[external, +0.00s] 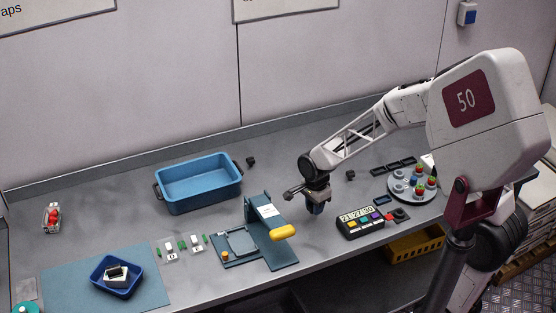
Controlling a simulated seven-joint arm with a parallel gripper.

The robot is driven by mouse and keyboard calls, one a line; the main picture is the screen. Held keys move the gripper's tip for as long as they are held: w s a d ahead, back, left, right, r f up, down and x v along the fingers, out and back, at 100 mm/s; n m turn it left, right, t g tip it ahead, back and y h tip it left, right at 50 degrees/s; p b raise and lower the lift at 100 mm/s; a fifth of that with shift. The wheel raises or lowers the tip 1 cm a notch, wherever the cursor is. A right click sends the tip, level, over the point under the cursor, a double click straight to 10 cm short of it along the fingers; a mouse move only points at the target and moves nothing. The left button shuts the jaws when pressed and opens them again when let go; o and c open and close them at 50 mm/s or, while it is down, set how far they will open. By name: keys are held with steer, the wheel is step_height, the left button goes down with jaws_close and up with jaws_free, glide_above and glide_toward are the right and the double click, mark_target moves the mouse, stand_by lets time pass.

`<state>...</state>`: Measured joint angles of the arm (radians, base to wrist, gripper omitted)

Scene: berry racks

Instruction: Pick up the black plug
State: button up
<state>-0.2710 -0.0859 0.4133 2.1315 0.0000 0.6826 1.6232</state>
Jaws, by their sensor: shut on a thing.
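My gripper (316,208) hangs pointing down over the middle right of the grey bench, between the blue-green fixture with the yellow handle and the black clock box. It is shut on a small dark thing at its fingertips, mostly hidden by the fingers; I cannot tell if this is the black plug. One small black block (251,161) lies behind the blue bin's right end. Another small black piece (350,174) lies behind and right of my gripper. Both are too small to tell which, if either, is a plug.
The fixture (270,225) stands left of my gripper and the clock box (360,222) right of it. A blue bin (198,182) is at the back left. A round tray (415,186) of small parts is at the right. A small blue tray (117,275) sits front left.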

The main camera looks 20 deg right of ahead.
steer(key=s, duration=1.2)
steer(key=s+r, duration=0.1)
steer(key=s, duration=0.5)
stand_by(0.4)
step_height(320, 180, up, 12)
steer(key=w+a+r, duration=0.2)
steer(key=w+a, duration=0.2)
steer(key=w, duration=0.4)
steer(key=w+a+r+m, duration=0.1)
steer(key=w+a, duration=0.4)
steer(key=w, duration=0.2)
steer(key=w+a+r, duration=0.2)
steer(key=w+a, duration=0.2)
steer(key=w, duration=0.4)
steer(key=w+a+f+m, duration=0.1)
steer(key=w+a+f, duration=0.1)
steer(key=w+a, duration=0.75)
steer(key=w+a+f+m, duration=0.1)
steer(key=w+a+f, duration=0.35)
steer(key=w, duration=0.75)
steer(key=shift+s+a+f, duration=0.1)
steer(key=shift+a+f, duration=0.3)
steer(key=shift+f, duration=0.45)
steer(key=shift+s+a+f, duration=0.1)
steer(key=shift+a+f, duration=0.25)
steer(key=shift+f, duration=0.45)
steer(key=shift+f, duration=0.1)
